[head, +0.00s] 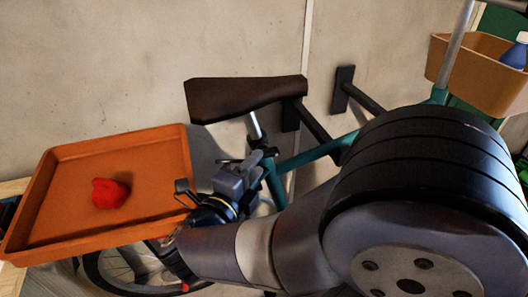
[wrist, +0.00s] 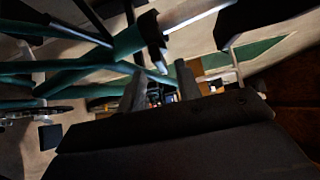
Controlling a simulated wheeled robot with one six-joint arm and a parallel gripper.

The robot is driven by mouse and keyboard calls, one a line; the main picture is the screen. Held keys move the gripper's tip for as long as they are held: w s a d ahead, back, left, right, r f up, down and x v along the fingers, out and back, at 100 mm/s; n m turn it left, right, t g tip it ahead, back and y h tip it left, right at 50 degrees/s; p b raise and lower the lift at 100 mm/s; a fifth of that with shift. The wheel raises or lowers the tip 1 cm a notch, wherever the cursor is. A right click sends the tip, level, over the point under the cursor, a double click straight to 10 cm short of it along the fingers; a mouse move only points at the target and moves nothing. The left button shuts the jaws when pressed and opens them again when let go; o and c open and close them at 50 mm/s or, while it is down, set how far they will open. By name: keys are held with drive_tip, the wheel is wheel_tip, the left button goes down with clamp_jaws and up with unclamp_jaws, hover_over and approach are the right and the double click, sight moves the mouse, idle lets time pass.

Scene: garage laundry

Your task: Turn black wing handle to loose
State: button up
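A teal bicycle frame (head: 318,153) with a dark brown saddle (head: 245,95) on a silver seat post (head: 254,127) stands by the wall. My gripper (head: 252,168) is close to the top of the seat tube, below the saddle, and covers part of that area. In the wrist view my gripper (wrist: 162,88) has its two grey fingers apart with nothing seen between them. A dark piece (wrist: 153,38) juts from the teal tubes just beyond the fingers. It may be the black wing handle, but I cannot tell for sure, nor which way it is turned.
An orange tray (head: 150,150) holding a crumpled red thing (head: 110,192) is at the left. A bicycle wheel (head: 125,268) is below it. Dark wall brackets (head: 345,90) stick out beside the frame. A tan basket (head: 475,75) with a blue bottle (head: 515,55) is at upper right.

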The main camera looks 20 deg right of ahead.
sight(265, 152)
drive_tip(key=shift+x, duration=2.6)
drive_tip(key=shift+c, duration=0.4)
clamp_jaws()
